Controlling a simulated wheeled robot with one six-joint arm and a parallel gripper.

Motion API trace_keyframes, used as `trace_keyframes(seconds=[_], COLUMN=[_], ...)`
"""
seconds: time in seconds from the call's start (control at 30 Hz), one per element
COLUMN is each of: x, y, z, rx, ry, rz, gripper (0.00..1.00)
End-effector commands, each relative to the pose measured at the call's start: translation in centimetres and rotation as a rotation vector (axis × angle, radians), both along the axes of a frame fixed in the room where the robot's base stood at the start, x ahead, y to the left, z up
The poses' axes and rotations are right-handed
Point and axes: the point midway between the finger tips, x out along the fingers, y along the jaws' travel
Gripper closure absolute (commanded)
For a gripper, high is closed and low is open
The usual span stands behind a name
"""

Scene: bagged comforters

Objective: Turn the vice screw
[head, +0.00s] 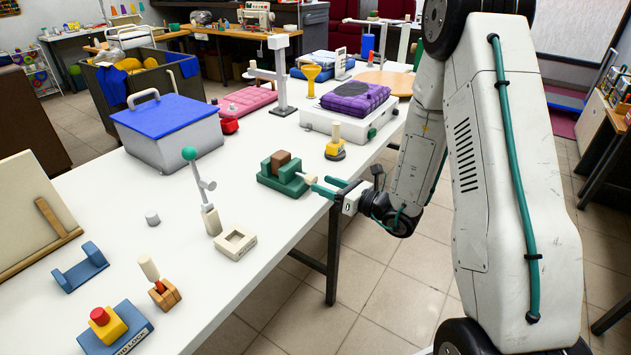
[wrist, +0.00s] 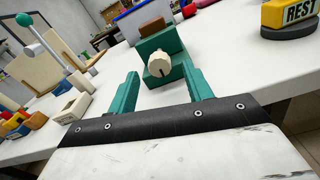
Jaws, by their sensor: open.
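A green vice (head: 283,176) stands near the table's right edge in the head view, with a brown block (head: 281,162) between its jaws. Its screw ends in a cream knob (wrist: 159,64), which faces me in the wrist view and has a dark mark on its face. My gripper (head: 323,186) has green fingers and is open at the knob side of the vice. In the wrist view my fingers (wrist: 160,82) stand on either side of the knob's line, with the knob just beyond their tips. They appear not to touch it.
A yellow-based post marked REST (wrist: 289,14) stands to the right of the vice. A cream square frame (head: 235,243) and a green-balled lever (head: 190,154) stand to the left. A blue-lidded box (head: 168,122) is behind. The white table (head: 120,232) is clear around the vice.

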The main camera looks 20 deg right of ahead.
Motion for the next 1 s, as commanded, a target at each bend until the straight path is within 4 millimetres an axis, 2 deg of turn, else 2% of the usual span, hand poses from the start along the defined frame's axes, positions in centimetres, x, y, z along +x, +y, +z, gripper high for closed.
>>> trace_keyframes(seconds=[0.1, 0.23, 0.77, 0.87, 1.0], x=[-1.3, -2.1, -2.2, -2.9, -5.8], y=[-1.1, -1.5, -1.6, -0.6, 2.2], z=[0.0, 0.0, -0.1, -0.5, -0.7], rx=[0.0, -0.001, -0.009, -0.034, -0.093], ry=[0.0, 0.0, -0.003, 0.002, 0.0], rz=[-0.003, -0.001, 0.001, 0.058, 0.248], gripper=[0.5, 0.5, 0.5, 0.5, 0.5])
